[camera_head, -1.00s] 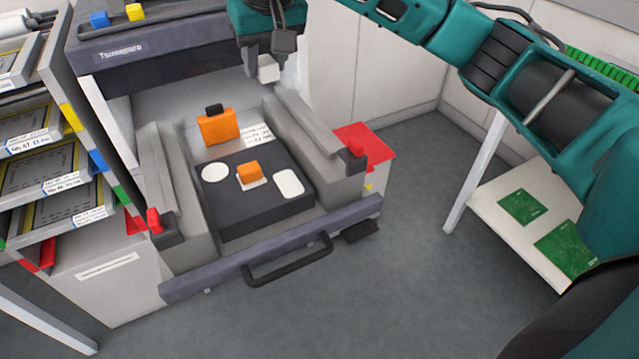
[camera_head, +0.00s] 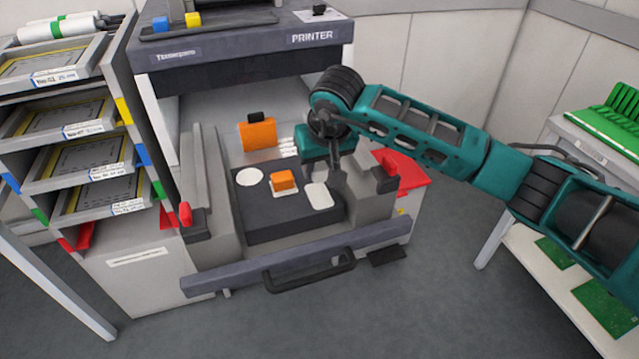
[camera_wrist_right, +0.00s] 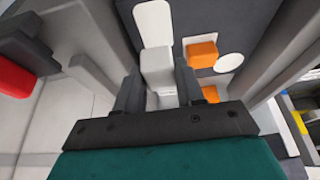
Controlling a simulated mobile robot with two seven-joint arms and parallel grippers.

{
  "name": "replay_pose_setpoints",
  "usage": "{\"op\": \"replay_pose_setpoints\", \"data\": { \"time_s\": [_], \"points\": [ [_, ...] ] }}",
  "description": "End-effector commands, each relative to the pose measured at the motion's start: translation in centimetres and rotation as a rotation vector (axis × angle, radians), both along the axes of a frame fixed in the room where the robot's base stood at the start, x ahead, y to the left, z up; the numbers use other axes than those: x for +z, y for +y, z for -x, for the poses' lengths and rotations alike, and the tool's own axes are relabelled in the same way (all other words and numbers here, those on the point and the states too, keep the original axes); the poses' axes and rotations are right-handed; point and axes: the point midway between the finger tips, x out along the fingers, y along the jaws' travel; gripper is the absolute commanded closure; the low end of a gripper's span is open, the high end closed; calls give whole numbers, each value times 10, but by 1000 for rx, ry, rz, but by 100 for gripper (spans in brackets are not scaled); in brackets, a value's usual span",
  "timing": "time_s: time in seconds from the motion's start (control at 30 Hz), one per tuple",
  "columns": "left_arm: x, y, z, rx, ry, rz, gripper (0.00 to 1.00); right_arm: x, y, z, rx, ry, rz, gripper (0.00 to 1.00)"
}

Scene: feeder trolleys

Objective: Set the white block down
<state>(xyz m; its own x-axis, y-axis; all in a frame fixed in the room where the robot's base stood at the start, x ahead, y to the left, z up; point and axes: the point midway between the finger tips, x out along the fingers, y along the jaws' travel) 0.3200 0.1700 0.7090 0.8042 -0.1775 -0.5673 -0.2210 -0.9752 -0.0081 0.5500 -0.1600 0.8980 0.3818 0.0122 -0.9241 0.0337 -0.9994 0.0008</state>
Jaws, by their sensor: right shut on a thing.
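My right gripper (camera_head: 337,178) hangs low over the right side of the printer's dark plate (camera_head: 300,229). In the right wrist view, its fingers (camera_wrist_right: 158,90) are shut on the white block (camera_wrist_right: 157,66), one on each side. I cannot tell whether the block touches the plate. My left gripper is out of view.
A small orange block (camera_head: 284,181) sits on a white square left of the rectangle, beside a white circle (camera_head: 249,177). A larger orange piece (camera_head: 257,135) stands behind. Grey rails (camera_head: 371,207) flank the plate; a handled bar (camera_head: 310,268) crosses the front.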

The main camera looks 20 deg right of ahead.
Motion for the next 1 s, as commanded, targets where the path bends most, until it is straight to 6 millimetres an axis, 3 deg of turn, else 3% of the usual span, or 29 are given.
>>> {"op": "replay_pose_setpoints", "data": {
  "time_s": [0.23, 0.43, 0.83, 0.87, 1.0],
  "points": [
    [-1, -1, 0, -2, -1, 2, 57, -20, 0, 0, -1, 2, 0, 93],
    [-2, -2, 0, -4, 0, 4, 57, -49, 0, 0, -1, 1, -1, 93],
    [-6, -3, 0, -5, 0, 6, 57, -56, 0, -1, 1, -2, 1, 93],
    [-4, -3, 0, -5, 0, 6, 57, -55, 0, 0, 1, -2, 0, 60],
    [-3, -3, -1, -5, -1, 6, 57, -54, 0, 0, 1, -1, 0, 47]
  ]
}}
